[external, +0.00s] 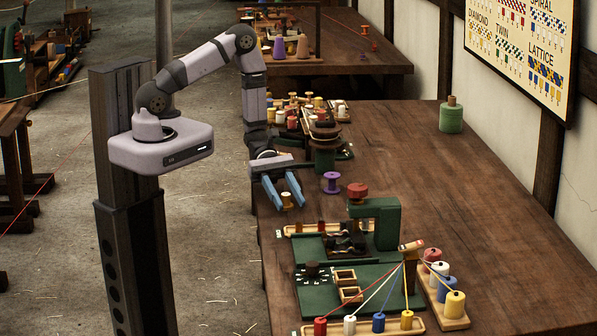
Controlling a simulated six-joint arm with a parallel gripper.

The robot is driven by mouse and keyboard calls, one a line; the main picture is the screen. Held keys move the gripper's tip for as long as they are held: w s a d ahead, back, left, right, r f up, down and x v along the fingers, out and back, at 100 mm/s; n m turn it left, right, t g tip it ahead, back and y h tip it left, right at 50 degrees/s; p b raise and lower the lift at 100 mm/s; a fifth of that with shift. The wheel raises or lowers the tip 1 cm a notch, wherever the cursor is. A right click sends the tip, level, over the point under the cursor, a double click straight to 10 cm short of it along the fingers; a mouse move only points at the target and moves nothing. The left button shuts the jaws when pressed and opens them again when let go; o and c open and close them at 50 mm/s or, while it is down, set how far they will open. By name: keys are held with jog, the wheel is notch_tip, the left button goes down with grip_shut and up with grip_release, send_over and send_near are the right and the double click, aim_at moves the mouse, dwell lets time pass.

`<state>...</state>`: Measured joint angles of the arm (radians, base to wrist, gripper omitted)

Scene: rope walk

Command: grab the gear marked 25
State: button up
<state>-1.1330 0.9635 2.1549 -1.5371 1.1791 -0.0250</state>
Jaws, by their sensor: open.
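My gripper (284,196) has two blue fingers spread apart and pointing down over the left edge of the wooden table. A small yellowish spool (287,203) shows between or just beyond the fingertips; I cannot tell whether they touch it. No number 25 is readable on anything in this view, and I cannot pick out the gear. Small dark parts (345,246) lie by the green machine (382,222), too small to identify.
A purple spool (331,182) stands right of my gripper. Coloured bobbins with taut threads and a rack of cones (455,303) fill the table's front. The table's right side (490,215) is clear.

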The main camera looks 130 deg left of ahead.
jog(key=shift+x, duration=1.25)
jog(key=shift+c, duration=0.2)
grip_shut()
jog(key=shift+r, duration=0.25)
notch_tip(320, 180, up, 10)
jog(key=shift+f+b, duration=0.2)
jog(key=shift+b, duration=0.15)
